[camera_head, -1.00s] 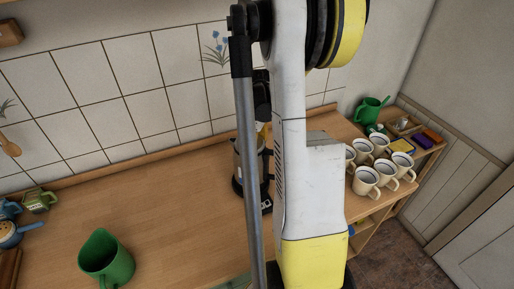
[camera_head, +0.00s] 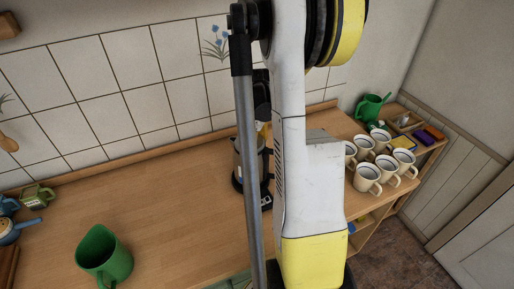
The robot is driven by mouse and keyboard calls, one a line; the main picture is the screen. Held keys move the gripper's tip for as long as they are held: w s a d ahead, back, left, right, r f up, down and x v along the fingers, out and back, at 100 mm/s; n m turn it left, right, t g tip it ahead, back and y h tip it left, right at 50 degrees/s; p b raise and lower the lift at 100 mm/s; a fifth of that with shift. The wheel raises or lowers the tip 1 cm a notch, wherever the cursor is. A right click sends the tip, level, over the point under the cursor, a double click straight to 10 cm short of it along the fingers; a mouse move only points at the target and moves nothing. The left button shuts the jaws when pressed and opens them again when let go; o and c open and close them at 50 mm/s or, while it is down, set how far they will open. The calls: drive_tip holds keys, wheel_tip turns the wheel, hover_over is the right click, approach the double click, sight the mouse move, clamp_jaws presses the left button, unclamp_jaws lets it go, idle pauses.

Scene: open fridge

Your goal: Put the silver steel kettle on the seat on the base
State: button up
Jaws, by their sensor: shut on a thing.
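The silver steel kettle (camera_head: 238,163) stands upright on the wooden counter behind my arm, which hides most of it. A strip of its steel side shows left of a grey rod of my arm. A dark base (camera_head: 237,186) shows at its foot; whether the kettle is fully seated on it cannot be told. My gripper (camera_head: 262,128) is mostly hidden between the rod and the white arm link. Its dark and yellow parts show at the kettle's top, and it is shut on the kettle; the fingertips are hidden.
A green jug (camera_head: 104,258) stands at the front left of the counter (camera_head: 170,215). Small pots (camera_head: 38,196) are at the far left. Several cream mugs (camera_head: 367,180) stand on the right, near a green watering can (camera_head: 373,107). A tiled wall (camera_head: 130,95) runs behind.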

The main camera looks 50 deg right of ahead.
drive_tip(key=shift+f+b, duration=0.5)
drive_tip(key=shift+f, duration=0.1)
drive_tip(key=shift+r, duration=0.1)
drive_tip(key=o, duration=1.3)
wheel_tip(320, 180, up, 12)
drive_tip(key=shift+a, duration=0.15)
